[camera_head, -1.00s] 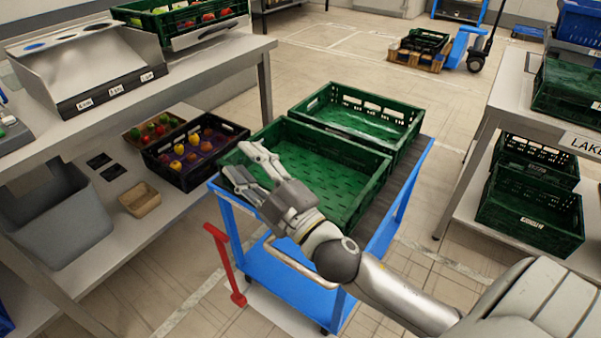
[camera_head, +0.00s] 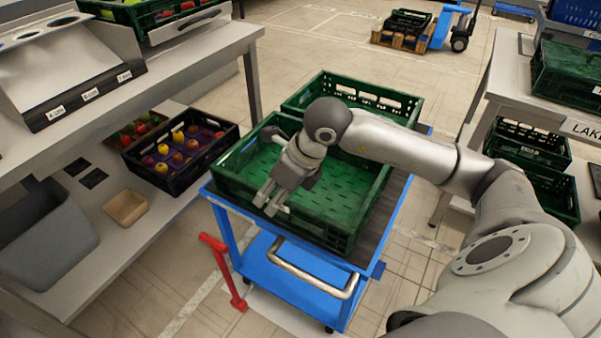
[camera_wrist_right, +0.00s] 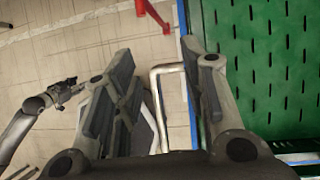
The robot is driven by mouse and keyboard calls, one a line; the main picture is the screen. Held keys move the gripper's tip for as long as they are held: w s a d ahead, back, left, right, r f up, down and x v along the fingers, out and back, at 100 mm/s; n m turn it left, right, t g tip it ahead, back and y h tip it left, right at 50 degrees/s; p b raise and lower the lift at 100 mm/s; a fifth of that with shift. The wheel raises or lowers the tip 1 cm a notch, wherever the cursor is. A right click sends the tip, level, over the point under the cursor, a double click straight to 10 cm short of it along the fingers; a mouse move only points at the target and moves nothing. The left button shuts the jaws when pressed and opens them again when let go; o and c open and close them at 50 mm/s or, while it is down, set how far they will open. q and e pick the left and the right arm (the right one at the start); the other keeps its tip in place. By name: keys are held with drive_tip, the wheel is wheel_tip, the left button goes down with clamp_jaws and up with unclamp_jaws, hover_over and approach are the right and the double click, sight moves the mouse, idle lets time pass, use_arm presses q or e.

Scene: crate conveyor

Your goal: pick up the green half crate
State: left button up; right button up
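Two open green crates stand on the blue cart: a near crate (camera_head: 340,236) and a far crate (camera_head: 409,105) behind it. Both look empty; I cannot tell which one is the half crate. My right gripper (camera_head: 269,203) points down over the front left part of the near crate. It also shows in the right wrist view (camera_wrist_right: 165,95), with its fingers apart and nothing between them. The near crate's slotted floor (camera_wrist_right: 270,60) lies to the right there. My left gripper (camera_wrist_right: 65,88) shows small at the left of the wrist view; its fingers are unclear.
The blue cart (camera_head: 225,228) has a metal handle (camera_head: 310,285) at its front. A red post (camera_head: 225,270) stands beside it. A dark crate of fruit (camera_head: 225,140) is on the left shelf. More green crates (camera_head: 567,80) are on the right shelving.

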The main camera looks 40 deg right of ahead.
sight(286, 203)
drive_tip(key=d, duration=0.1)
drive_tip(key=d+h, duration=0.1)
drive_tip(key=d, duration=0.1)
drive_tip(key=shift+w+f, duration=0.15)
drive_tip(key=shift+w, duration=0.2)
drive_tip(key=shift+h, duration=0.3)
drive_tip(key=x, duration=0.4)
drive_tip(key=shift+w+f+b, duration=0.15)
drive_tip(key=shift+f+b, duration=0.15)
drive_tip(key=shift+f, duration=0.05)
drive_tip(key=x, duration=0.4)
drive_tip(key=shift+d+f, duration=0.3)
drive_tip(key=shift+f, duration=0.15)
drive_tip(key=shift+w+a+f, duration=0.1)
drive_tip(key=shift+w+f, duration=0.05)
drive_tip(key=shift+f, duration=0.2)
use_arm(q)
drive_tip(key=w+r, duration=0.2)
drive_tip(key=shift+w+d+r, duration=0.1)
drive_tip(key=shift+w+r, duration=0.15)
drive_tip(key=shift+r, duration=0.1)
use_arm(e)
clamp_jaws()
use_arm(q)
drive_tip(key=shift+s+f, duration=0.15)
drive_tip(key=shift+s, duration=0.2)
use_arm(e)
drive_tip(key=shift+r, duration=0.15)
